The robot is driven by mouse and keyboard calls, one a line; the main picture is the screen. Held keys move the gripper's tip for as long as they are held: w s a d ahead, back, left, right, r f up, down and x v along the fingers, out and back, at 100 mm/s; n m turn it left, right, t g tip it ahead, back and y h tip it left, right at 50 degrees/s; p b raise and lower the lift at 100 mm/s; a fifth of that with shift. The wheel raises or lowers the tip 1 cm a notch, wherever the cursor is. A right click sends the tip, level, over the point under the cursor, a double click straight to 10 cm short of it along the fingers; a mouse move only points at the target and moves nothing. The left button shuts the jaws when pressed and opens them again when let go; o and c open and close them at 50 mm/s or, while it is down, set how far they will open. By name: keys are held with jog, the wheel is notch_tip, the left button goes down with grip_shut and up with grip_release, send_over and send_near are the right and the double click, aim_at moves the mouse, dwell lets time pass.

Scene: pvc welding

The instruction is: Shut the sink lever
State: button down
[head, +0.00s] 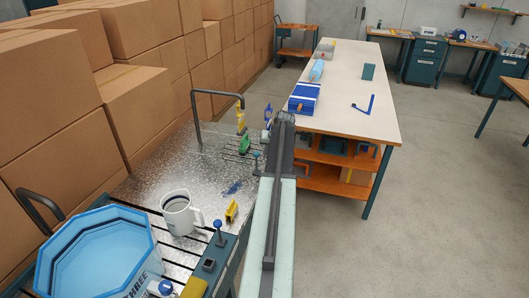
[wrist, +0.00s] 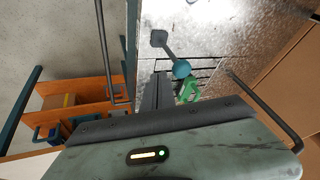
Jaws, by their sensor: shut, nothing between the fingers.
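A lever with a round teal knob (wrist: 181,68) and a dark arm running to a square base shows in the wrist view. It leans to one side over the metal top. My gripper (wrist: 158,92) is shut and empty, just beside the knob; whether they touch is unclear. In the head view a small dark teal lever (head: 256,161) stands close to the left of my arm. Another lever with a blue knob (head: 218,225) stands nearer, at the front edge. In the head view my fingers are hard to make out at the far end of my arm.
A bent grey pipe (head: 214,93) rises behind. Cardboard boxes (head: 45,100) line the left; a long table (head: 345,90) stands right.

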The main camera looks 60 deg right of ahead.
jog(key=p+v, duration=0.9)
jog(key=v, duration=0.2)
jog(key=shift+s+d, duration=0.35)
jog(key=shift+s, duration=0.05)
jog(key=shift+f, duration=0.1)
